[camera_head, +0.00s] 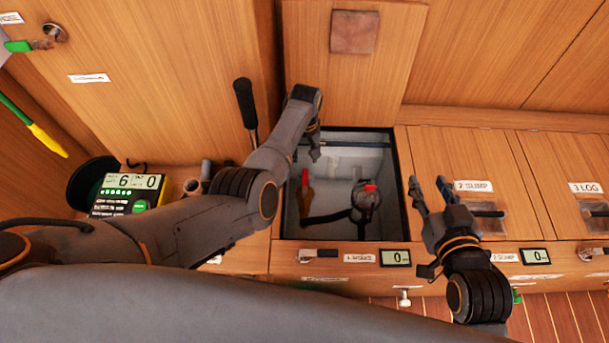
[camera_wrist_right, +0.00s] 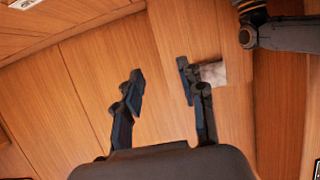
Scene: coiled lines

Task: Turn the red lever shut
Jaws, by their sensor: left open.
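The red lever (camera_head: 304,190) stands inside an open white-lined compartment (camera_head: 399,190) in the wooden counter, near its left wall. It looks upright in the picture, above a dark hose or pipe. My left gripper (camera_head: 315,150) reaches over the compartment's back left part, above and behind the lever in the picture and apart from it. It is open, its fingers seen partly edge-on. My right gripper (camera_head: 427,184) is open and empty, to the right of the compartment.
A dark fitting with a red top (camera_head: 367,200) sits in the compartment right of the lever. A yellow-black meter (camera_head: 130,190) stands left. A black handle (camera_head: 245,105) rises behind my left arm. Closed lids (camera_head: 475,165) lie right. A small display (camera_head: 396,257) is on the front.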

